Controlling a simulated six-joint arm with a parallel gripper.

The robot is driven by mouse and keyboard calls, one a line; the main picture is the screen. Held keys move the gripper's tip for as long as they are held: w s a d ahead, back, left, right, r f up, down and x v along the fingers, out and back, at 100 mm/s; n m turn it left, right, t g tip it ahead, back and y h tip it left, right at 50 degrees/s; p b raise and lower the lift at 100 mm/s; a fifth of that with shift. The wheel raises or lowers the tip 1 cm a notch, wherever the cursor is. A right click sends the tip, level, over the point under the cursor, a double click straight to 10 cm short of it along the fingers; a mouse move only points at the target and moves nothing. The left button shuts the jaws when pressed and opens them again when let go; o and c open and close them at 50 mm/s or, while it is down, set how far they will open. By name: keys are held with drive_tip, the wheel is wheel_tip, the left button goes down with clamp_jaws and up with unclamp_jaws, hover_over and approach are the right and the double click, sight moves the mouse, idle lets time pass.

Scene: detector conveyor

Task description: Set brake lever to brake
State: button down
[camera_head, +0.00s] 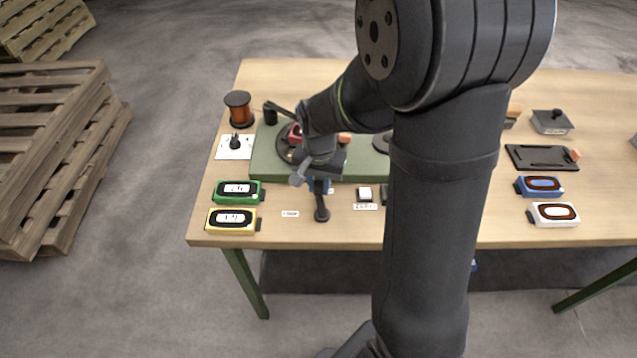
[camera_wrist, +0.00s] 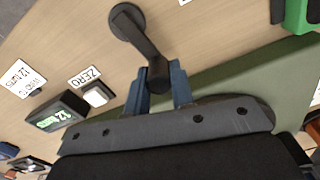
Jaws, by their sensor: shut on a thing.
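The brake lever (camera_head: 321,212) is a black lever with a round base near the front edge of the table. In the wrist view, the lever (camera_wrist: 141,38) runs from its round base down to a thick black end. My gripper (camera_head: 319,186) is at the lever's far end. In the wrist view, the blue fingers of my gripper (camera_wrist: 160,88) stand on both sides of that end and are shut on it. A small white label (camera_head: 290,213) lies left of the lever; its text is too small to read.
A green board (camera_head: 262,165) with a dark round winder lies behind the lever. A white button (camera_wrist: 96,96) and a counter with a green display (camera_wrist: 55,120) stand beside it. Green (camera_head: 238,191) and yellow (camera_head: 233,220) meters are at left. An orange spool (camera_head: 239,108) stands farther back.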

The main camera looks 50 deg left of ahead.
sight(319, 182)
drive_tip(key=c, duration=1.2)
unclamp_jaws()
drive_tip(key=shift+c, duration=0.2)
drive_tip(key=shift+r, duration=0.15)
wheel_tip(319, 182, up, 17)
wheel_tip(319, 182, down, 17)
drive_tip(key=shift+f, duration=0.15)
